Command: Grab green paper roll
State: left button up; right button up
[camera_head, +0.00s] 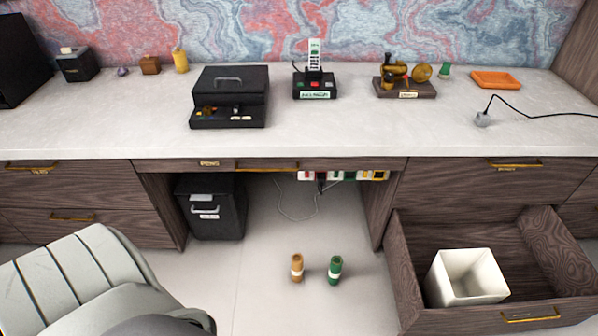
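A green roll (335,268) with a pale band stands upright on the floor below the desk opening. An orange-tan roll (297,268) with a white band stands upright just to its left, a small gap apart. A smaller green cylinder (445,71) stands at the back of the desk top, right of the brass device; I cannot tell whether it is a paper roll. Neither of my grippers is in view.
An open drawer (400,262) at lower right holds a white square bin (468,277). A pale ridged chair (75,280) fills the lower left. A black box (217,207) stands under the desk (340,138). Floor around the rolls is clear.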

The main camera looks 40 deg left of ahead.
aim_at(336, 262)
jog(key=u, duration=0.8)
